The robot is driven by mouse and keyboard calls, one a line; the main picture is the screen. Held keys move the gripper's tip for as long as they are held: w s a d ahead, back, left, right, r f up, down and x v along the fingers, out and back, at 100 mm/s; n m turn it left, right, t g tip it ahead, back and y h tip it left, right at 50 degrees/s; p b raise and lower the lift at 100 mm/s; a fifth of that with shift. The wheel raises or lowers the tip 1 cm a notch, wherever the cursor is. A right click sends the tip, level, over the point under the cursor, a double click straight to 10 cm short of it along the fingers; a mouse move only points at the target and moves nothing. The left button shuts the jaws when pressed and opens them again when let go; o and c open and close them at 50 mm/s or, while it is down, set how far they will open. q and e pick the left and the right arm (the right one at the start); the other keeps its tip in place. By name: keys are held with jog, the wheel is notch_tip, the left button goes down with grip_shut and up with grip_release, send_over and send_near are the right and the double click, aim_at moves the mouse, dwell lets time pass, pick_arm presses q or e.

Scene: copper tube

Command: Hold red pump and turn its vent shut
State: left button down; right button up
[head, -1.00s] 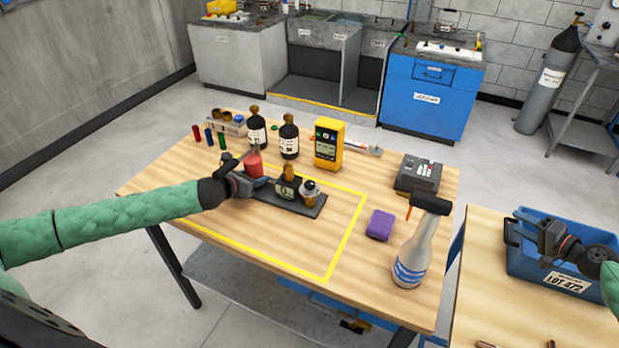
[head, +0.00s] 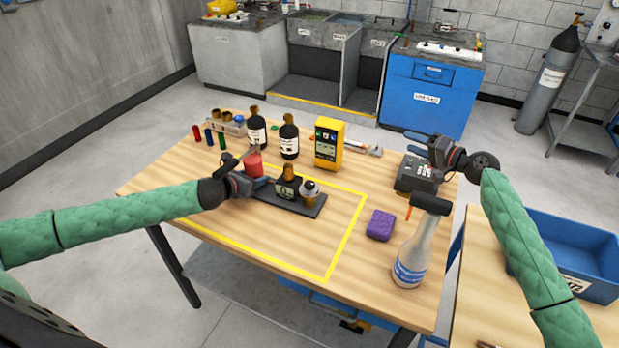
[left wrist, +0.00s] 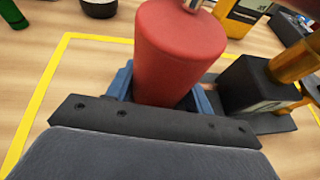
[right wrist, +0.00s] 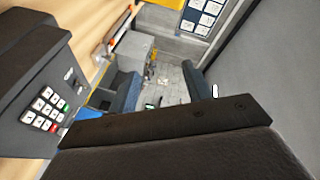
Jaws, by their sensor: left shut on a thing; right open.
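The red pump (head: 253,166) stands upright on the wooden table at the left end of a dark tray (head: 310,207). My left gripper (head: 245,182) is shut on its body from the near left side. In the left wrist view the red pump (left wrist: 178,50) fills the space between the blue fingers, with a metal stem at its top cut off by the frame edge. The vent cannot be made out clearly. My right gripper (head: 432,150) is open and empty, raised above the table's right side near the grey keypad device; its fingers also show in the right wrist view (right wrist: 165,98).
A dark square-based bottle (head: 287,188) and a silver-topped item (head: 309,192) stand on the tray right of the pump. Behind are dark bottles (head: 289,140) and a yellow meter (head: 328,143). A purple sponge (head: 380,225), spray bottle (head: 414,255) and keypad device (head: 412,175) stand right.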

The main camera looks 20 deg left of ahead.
jog(key=s+a+r+n+g, duration=0.3)
jog(key=a+r+n, duration=0.25)
jog(key=a, duration=0.55)
jog(key=s+a+r+n+g, duration=0.3)
jog(key=a+r+n, duration=0.25)
jog(key=a, duration=0.65)
jog(key=n+h, duration=1.5)
jog(key=n, duration=0.9)
send_over(310, 183)
notch_tip(310, 183, down, 5)
jog(key=shift+g, duration=0.4)
notch_tip(310, 183, down, 11)
jog(key=shift+f, duration=0.1)
jog(key=c, duration=1)
